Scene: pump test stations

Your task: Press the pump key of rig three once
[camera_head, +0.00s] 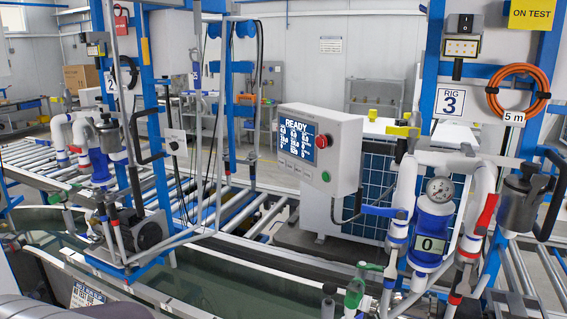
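The sign RIG 3 (450,103) hangs on a blue post at the right. Above it is a grey box (461,30) with a black rocker switch (466,22) and a row of small lights (461,48). Below stands a blue pump unit (433,225) with a round gauge (440,189) and a counter (431,245) that reads 0. Left of it, a white console (345,150) has a screen (297,139) reading READY, a red button (322,141) and a green button (326,176). I cannot tell which control is the pump key. Neither gripper is in view.
A yellow ON TEST sign (531,14) and an orange hose coil (518,91) hang near rig three. Grey canister (522,200) stands at right. Another rig (100,160) stands at left. A water tank (230,275) and roller rails (235,211) lie between.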

